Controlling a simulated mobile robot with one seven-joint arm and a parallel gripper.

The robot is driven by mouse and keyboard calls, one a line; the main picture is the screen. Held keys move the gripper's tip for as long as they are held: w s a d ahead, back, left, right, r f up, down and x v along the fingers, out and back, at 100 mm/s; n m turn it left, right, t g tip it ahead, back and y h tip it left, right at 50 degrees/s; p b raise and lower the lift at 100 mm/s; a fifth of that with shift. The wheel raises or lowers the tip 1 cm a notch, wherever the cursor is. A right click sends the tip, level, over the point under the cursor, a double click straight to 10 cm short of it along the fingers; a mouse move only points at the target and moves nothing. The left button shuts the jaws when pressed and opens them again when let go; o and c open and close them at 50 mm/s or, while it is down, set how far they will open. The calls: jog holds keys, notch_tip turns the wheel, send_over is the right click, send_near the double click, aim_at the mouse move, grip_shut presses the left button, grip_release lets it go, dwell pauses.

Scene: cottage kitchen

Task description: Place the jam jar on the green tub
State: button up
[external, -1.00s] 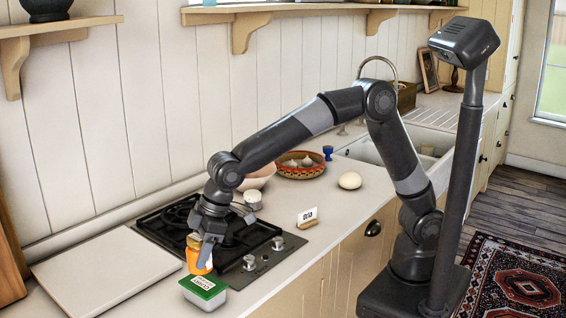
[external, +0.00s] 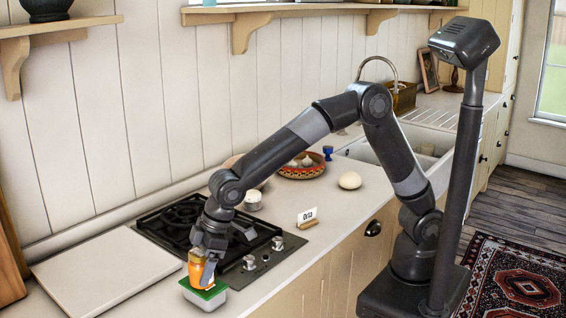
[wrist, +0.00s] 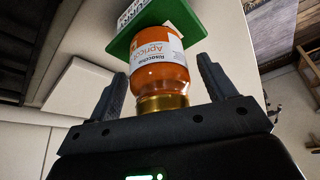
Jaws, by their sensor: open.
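The jam jar (external: 199,268) is orange with a gold lid and a white label reading "Apricot". It is upright on the green lid of the tub (external: 211,297), toward its back left in the external view. In the wrist view the jar (wrist: 160,72) stands against the green tub lid (wrist: 178,18). My gripper (external: 208,265) is around the jar's upper part. Its fingers are apart, with a gap on each side of the jar in the wrist view, so it is open (wrist: 160,82). Part of the jar is hidden behind a finger in the external view.
A black gas hob (external: 215,235) lies just behind the tub. A white board (external: 105,270) lies to the left. A small card in a wooden stand (external: 307,218), an egg-shaped item (external: 350,180) and a patterned bowl (external: 300,170) stand farther right. The counter's front edge is close to the tub.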

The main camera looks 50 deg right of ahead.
jog(key=shift+d+r, duration=0.1)
jog(key=shift+r, duration=0.45)
jog(key=v, duration=1.1)
jog(key=shift+s, duration=0.15)
jog(key=shift+d, duration=0.1)
jog(key=w+d+r+m+t+h, duration=0.1)
jog(key=w+d+r+m, duration=0.15)
jog(key=d, duration=1.35)
jog(key=w+d+r+m+t+h, duration=0.1)
jog(key=w+d+r+m+t, duration=0.2)
jog(key=d, duration=1.3)
jog(key=s+d+f+m, duration=0.2)
jog(key=s+d, duration=0.2)
jog(key=d, duration=0.3)
jog(key=s+d+f+m+h, duration=0.1)
jog(key=s+d+f+m, duration=0.1)
jog(key=s+d, duration=0.2)
jog(key=s+d+f+m+h, duration=0.1)
jog(key=s+d+f+m, duration=0.1)
jog(key=d, duration=0.8)
jog(key=shift+s+f+m, duration=0.4)
jog(key=shift+s+m, duration=0.15)
jog(key=shift+s, duration=0.5)
